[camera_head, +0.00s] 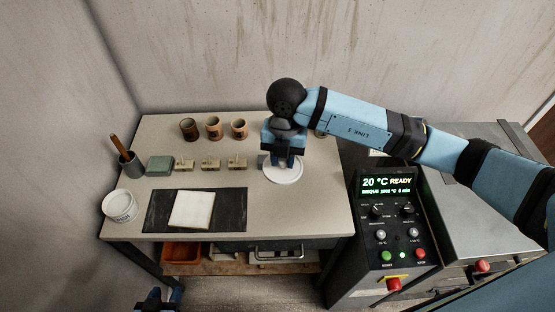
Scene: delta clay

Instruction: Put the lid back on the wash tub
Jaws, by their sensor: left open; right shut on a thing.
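The wash tub (120,207), a small white round tub, stands at the left front corner of the table. Its top appears open. The lid (284,175), a white round disc, is at the right part of the table, below my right gripper (285,161). My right gripper points down and is shut on the lid; its fingers hide part of it. I cannot tell whether the lid touches the table. My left gripper (160,300) is open and empty at the bottom edge, in front of the table and only partly in view.
A dark mat (153,211) with a white slab (192,209) lies right of the tub. Several small blocks, a green block (160,166), three brown cups (213,127) and a tool pot (130,164) stand behind. A control box (385,220) stands right of the table.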

